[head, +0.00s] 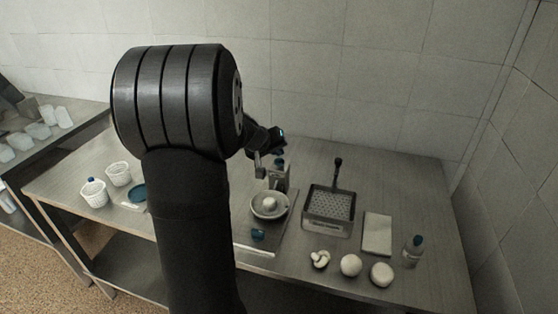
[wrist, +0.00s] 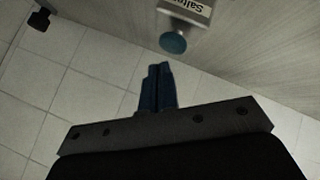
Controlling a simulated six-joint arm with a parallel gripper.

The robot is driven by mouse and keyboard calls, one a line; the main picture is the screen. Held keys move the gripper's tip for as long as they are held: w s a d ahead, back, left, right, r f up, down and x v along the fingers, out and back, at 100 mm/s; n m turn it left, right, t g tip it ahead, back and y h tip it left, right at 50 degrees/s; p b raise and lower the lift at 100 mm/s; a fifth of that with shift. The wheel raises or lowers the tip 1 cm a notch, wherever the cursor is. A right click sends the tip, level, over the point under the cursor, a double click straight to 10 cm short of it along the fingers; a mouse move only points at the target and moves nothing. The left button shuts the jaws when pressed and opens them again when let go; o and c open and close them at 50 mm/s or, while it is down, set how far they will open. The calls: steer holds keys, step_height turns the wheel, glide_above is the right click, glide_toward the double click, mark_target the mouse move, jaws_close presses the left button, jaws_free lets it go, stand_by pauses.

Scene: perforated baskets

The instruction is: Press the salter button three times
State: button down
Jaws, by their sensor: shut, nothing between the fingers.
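The salter (wrist: 190,8) shows in the wrist view as a grey metal body with a "Salter" label, at the top edge. Its round blue button (wrist: 173,43) sits just below the label. My gripper (wrist: 158,68) has its blue fingers shut together and empty. In that view the fingertips are just below and left of the button, with a visible gap. In the head view, the salter (head: 281,180) stands behind a round bowl (head: 284,212). My arm is above and left of it, and the fingertips are hard to make out there.
The bowl holds a white ball (head: 269,203). To the right are a perforated basket (head: 314,226), a pale board (head: 377,236), a bottle (head: 413,253) and several white balls in front. The table's back right is clear.

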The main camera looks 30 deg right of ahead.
mark_target(277, 162)
steer(key=shift+f, duration=0.1)
steer(key=shift+f, duration=0.35)
steer(key=shift+f, duration=0.6)
stand_by(1.1)
steer(key=shift+r, duration=1.05)
steer(key=shift+r, duration=2.5)
steer(key=shift+r, duration=1.9)
